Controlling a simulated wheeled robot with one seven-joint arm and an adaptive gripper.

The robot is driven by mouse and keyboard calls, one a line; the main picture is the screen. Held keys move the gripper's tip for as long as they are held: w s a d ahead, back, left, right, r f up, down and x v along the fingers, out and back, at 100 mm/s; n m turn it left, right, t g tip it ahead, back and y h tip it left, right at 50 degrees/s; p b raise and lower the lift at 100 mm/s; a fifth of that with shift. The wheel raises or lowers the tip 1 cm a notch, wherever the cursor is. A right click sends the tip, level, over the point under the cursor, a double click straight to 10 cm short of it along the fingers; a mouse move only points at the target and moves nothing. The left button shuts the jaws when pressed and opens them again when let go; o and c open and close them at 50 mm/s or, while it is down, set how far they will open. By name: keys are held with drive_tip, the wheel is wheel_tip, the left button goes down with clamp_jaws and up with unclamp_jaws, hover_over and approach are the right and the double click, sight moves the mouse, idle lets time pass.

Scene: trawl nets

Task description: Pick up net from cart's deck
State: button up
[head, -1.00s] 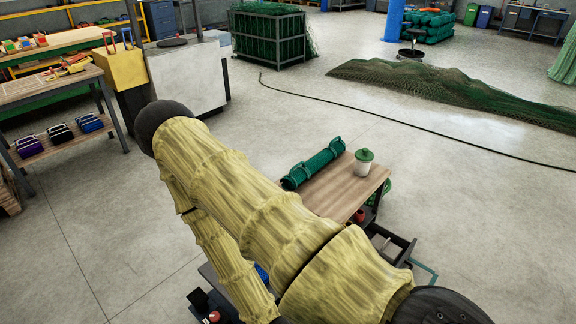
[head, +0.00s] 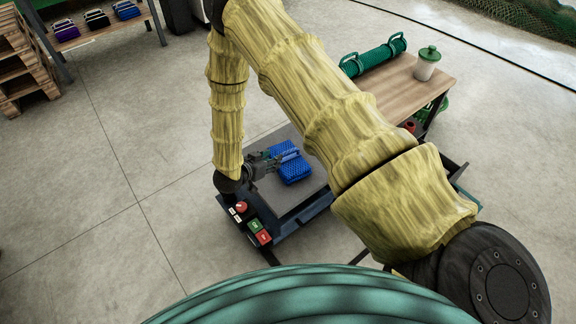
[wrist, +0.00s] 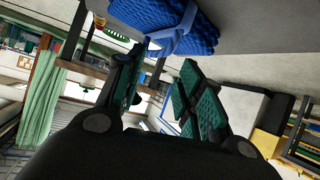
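A blue knitted net bundle (head: 293,170) lies on the grey deck (head: 262,203) of a low cart. It has a lighter blue handle or strap on its far side. My gripper (head: 270,161) is just left of the bundle, low over the deck. In the wrist view the bundle (wrist: 205,38) is at the top, beyond the fingertips. My gripper (wrist: 160,66) there is open, with its two green-padded fingers apart. The pale blue strap shows close ahead of the tips. I cannot tell whether they touch it. Part of the deck is hidden behind my yellow-sleeved arm.
A wooden-topped table (head: 405,88) stands behind right with a green net roll (head: 374,56) and a white jar with a green lid (head: 427,64). Red and green buttons (head: 259,230) sit on the cart's near left corner.

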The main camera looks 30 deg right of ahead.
sight(288, 152)
drive_tip(key=shift+w+d+f+m+g+h+b, duration=0.35)
drive_tip(key=shift+w+d+m+g+b, duration=0.15)
drive_tip(key=shift+d+m+g+b, duration=0.5)
drive_tip(key=shift+w+d+f+m+g+h+b, duration=0.3)
drive_tip(key=shift+w+d+f+m+g+b, duration=0.15)
drive_tip(key=shift+d+m+g+b, duration=0.55)
drive_tip(key=shift+w+d+f+m+g+h+b, duration=0.35)
drive_tip(key=shift+w+d+m+g+b, duration=0.35)
drive_tip(key=shift+m+b, duration=0.55)
drive_tip(key=x, duration=0.2)
drive_tip(key=b+x, duration=0.1)
drive_tip(key=x, duration=0.1)
drive_tip(key=shift+f, duration=0.3)
drive_tip(key=shift+d+f+b, duration=0.1)
drive_tip(key=shift+d+b, duration=0.2)
drive_tip(key=shift+c, duration=0.2)
clamp_jaws()
